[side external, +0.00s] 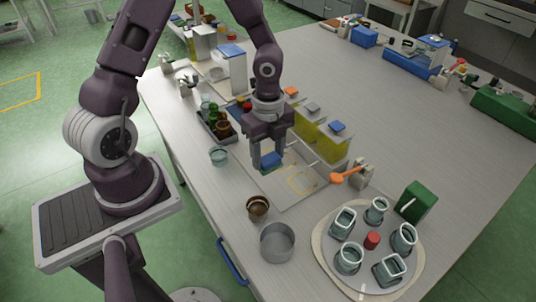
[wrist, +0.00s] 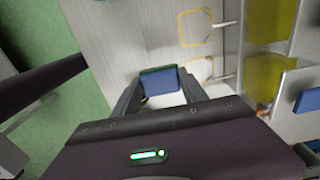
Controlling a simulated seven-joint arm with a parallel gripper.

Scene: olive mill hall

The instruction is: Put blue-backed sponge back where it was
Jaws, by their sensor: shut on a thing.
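My gripper (side external: 269,158) is shut on the blue-backed sponge (side external: 271,161), above the near left part of a pale board (side external: 280,197) on the table. The sponge shows a blue face with a darker green edge in the wrist view (wrist: 161,82), between the two fingers. A yellow outlined square (side external: 302,181) is marked on the board, to the right of the sponge in the side view. The wrist view shows one yellow outline (wrist: 195,28) and part of a second one. I cannot tell the exact gap between sponge and board.
Yellow-filled clear containers (side external: 334,148) with coloured lids stand behind the board. An orange spoon (side external: 345,176) lies at its right. A round tray (side external: 325,262) with several jars, a metal bowl (side external: 277,243), a brown cup (side external: 257,207) and a dark crate (side external: 213,125) surround it.

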